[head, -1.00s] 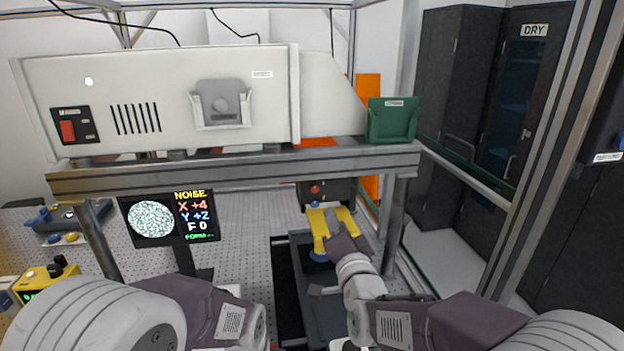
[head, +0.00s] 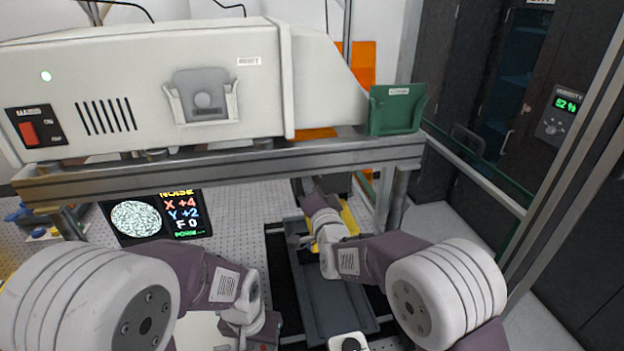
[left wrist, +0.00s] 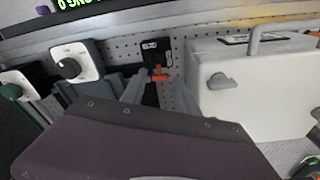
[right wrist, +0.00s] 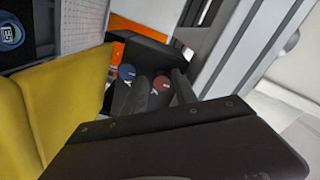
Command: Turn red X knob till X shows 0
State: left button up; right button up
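The red X knob (right wrist: 161,83) and a blue knob (right wrist: 127,72) sit on a dark block in the right wrist view. My right gripper (right wrist: 160,92) is open, its fingers at either side of the red knob in that view; I cannot tell whether they touch it. In the head view my right gripper (head: 312,186) reaches under the beam, and the knobs are hidden. The display (head: 155,218) shows X +4, Y +2 and F 0 beside a speckled disc. My left gripper (left wrist: 158,92) is open and empty, near a small red cross-shaped handle (left wrist: 159,73).
A metal beam (head: 220,172) carrying a white housing (head: 130,95) and a green holder (head: 395,112) spans above my right gripper. A yellow part (right wrist: 40,110) is beside that gripper. A white box (left wrist: 255,85) and a black knob (left wrist: 70,68) flank my left gripper.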

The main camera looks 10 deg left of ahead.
jog(key=shift+s+d+r, duration=0.1)
jog(key=shift+s+r, duration=0.1)
jog(key=shift+s, duration=0.15)
jog(key=shift+w, duration=0.15)
grip_shut()
pick_arm(q)
jog(key=shift+s+r, duration=0.1)
jog(key=shift+s, duration=0.2)
pick_arm(e)
jog(key=shift+f, duration=0.1)
pick_arm(q)
notch_tip(320, 180, down, 3)
jog(key=b, duration=0.2)
jog(key=shift+d+r+b, duration=0.1)
jog(key=shift+r+b, duration=0.1)
jog(key=shift+b, duration=0.2)
pick_arm(e)
jog(key=n, duration=0.3)
pick_arm(q)
jog(key=shift+f+b, duration=0.6)
pick_arm(e)
jog(key=shift+n, duration=1.1)
pick_arm(q)
jog(key=shift+f+b, duration=0.4)
pick_arm(e)
jog(key=shift+n, duration=1.2)
jog(key=shift+r, duration=0.2)
